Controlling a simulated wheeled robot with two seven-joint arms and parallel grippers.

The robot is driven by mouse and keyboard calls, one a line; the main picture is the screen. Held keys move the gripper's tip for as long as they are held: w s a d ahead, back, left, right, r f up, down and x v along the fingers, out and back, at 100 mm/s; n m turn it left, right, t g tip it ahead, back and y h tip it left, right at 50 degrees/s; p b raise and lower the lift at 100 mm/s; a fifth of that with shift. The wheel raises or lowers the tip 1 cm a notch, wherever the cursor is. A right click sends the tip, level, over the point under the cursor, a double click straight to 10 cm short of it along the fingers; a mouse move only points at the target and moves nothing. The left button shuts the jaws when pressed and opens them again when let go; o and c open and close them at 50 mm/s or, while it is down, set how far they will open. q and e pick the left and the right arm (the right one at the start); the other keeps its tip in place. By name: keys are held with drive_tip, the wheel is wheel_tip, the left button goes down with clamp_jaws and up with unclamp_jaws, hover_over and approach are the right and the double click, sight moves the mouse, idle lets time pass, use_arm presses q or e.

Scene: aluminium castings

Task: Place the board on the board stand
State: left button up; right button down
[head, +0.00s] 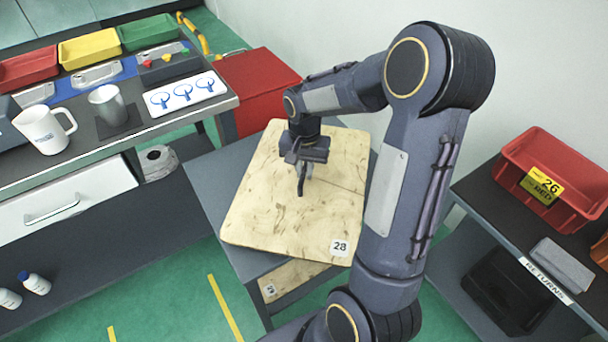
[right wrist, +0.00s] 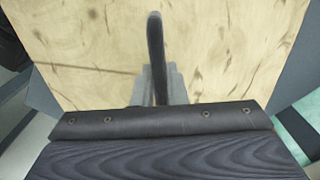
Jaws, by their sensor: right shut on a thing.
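The board (head: 270,215) is a pale, stained wooden panel with rounded corners and a white label 28 at its near right corner. It lies flat over the grey top of a stand (head: 207,180), and I cannot tell whether it rests fully on it. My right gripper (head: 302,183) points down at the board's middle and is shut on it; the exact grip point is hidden. In the right wrist view the board (right wrist: 90,45) fills the background, behind a dark curved finger and a small grey piece. My left gripper is out of view.
A second labelled wooden board (head: 292,275) is on the stand's lower level. A workbench (head: 100,140) with coloured bins, a mug (head: 44,130) and a metal cup stands at left. A red box (head: 255,85) stands behind. A returns shelf (head: 490,215) with a red bin (head: 560,175) is at right.

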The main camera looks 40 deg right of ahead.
sight(304, 176)
drive_tip(key=f, duration=0.1)
drive_tip(key=f+b, duration=0.2)
drive_tip(key=shift+w+d+f, duration=0.2)
drive_tip(key=shift+w+f, duration=0.1)
drive_tip(key=shift+w, duration=0.05)
drive_tip(key=shift+s, duration=0.15)
drive_tip(key=shift+r, duration=0.15)
drive_tip(key=shift+f, duration=0.2)
drive_tip(key=c, duration=1.5)
unclamp_jaws()
drive_tip(key=shift+o, duration=0.2)
drive_tip(key=shift+r, duration=0.15)
